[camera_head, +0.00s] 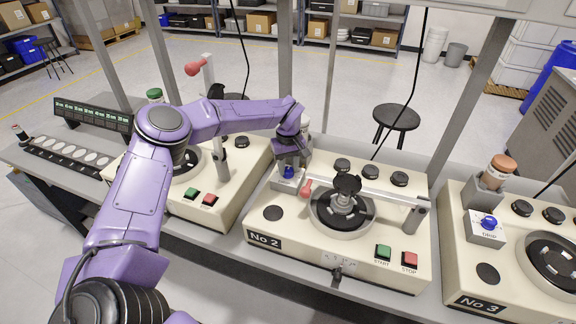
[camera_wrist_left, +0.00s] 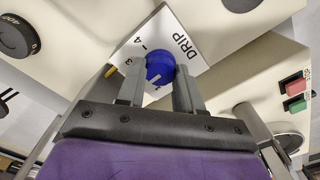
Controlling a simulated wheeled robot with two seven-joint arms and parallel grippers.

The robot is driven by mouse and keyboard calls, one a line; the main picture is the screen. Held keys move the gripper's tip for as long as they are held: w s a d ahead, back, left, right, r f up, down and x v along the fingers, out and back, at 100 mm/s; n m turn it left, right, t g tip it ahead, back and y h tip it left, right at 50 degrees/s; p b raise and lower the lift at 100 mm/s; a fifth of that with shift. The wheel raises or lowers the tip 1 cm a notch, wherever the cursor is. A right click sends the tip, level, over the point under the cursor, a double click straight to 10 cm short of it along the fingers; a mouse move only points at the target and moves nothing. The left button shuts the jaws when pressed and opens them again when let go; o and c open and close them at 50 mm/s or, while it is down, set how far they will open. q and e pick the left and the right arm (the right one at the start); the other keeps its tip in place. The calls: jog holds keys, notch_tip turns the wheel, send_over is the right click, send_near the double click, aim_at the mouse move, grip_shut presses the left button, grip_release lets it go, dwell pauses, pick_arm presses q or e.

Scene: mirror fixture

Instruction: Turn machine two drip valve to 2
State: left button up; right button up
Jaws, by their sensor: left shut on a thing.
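Machine No 2 (camera_head: 262,238) stands in the middle of the bench. Its drip valve is a blue knob (camera_head: 288,172) on a small pale block at the machine's back left corner. My left gripper (camera_head: 289,163) reaches down onto this knob from above. In the left wrist view the blue knob (camera_wrist_left: 160,66) sits between the two grey fingers of my left gripper (camera_wrist_left: 159,84), which is shut on it. The plate (camera_wrist_left: 178,28) reads DRIP, with 3 and 4 visible; the other numbers are hidden. A white mark shows on the knob's lower part. My right gripper is out of view.
On No 2, a red-tipped lever (camera_head: 306,188) stands close to the gripper, beside the round chuck (camera_head: 343,208). START (camera_head: 383,252) and STOP (camera_head: 410,260) buttons are at the front right. Machine No 3's drip knob (camera_head: 489,222) is at right. Frame posts (camera_head: 331,85) rise behind.

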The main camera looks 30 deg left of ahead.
aim_at(288, 170)
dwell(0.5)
pick_arm(q)
jog(key=o, duration=1)
jog(key=shift+o, duration=0.2)
notch_tip(288, 170, up, 11)
jog(key=b, duration=0.3)
jog(key=shift+f, duration=0.15)
jog(key=shift+d, duration=0.1)
